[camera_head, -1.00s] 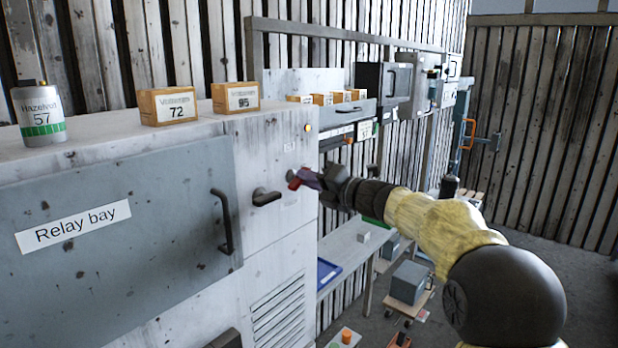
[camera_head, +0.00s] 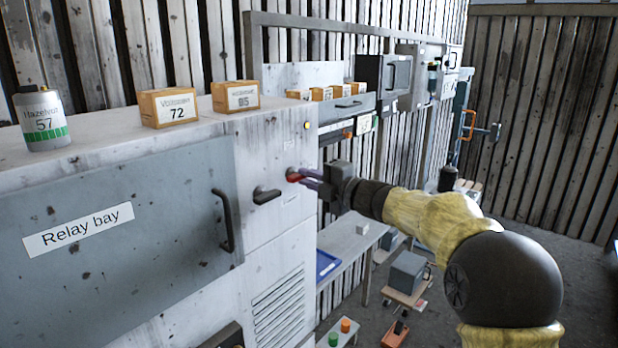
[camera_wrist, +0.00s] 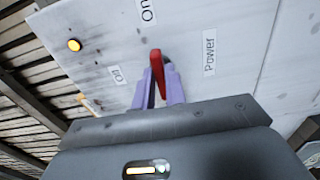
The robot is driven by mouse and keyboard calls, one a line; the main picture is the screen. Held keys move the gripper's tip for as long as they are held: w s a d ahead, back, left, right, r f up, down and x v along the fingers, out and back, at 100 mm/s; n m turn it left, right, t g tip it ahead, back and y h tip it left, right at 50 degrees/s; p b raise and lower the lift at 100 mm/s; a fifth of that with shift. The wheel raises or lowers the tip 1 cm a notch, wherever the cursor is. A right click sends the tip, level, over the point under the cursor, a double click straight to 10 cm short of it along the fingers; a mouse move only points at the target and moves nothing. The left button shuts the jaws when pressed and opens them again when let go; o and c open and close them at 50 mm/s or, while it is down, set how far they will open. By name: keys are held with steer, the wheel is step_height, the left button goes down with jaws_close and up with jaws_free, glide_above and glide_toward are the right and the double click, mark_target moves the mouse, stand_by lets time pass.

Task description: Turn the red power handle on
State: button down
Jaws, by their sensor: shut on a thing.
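The red power handle (camera_head: 294,175) is on the front of the pale cabinet (camera_head: 285,150), right of the black handle. My gripper (camera_head: 305,179) reaches it from the right, its purple fingers shut on the handle. In the wrist view the red handle (camera_wrist: 157,66) shows between the two fingertips (camera_wrist: 160,85), long and narrow. A "Power" label (camera_wrist: 209,52) lies to its right, an "On" label (camera_wrist: 147,10) above it and another label (camera_wrist: 117,75) to its left. The handle's pivot is mostly hidden.
A lit amber lamp (camera_head: 307,126) is above the handle. Boxes and a can stand on the cabinet top. A table (camera_head: 345,243) and a cart lie below to the right.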

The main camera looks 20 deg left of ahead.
steer(key=c, duration=1.4)
jaws_free()
steer(key=shift+c, duration=0.2)
steer(key=b+v, duration=0.8)
steer(key=v, duration=0.9)
steer(key=shift+d, duration=0.3)
steer(key=shift+f, duration=0.1)
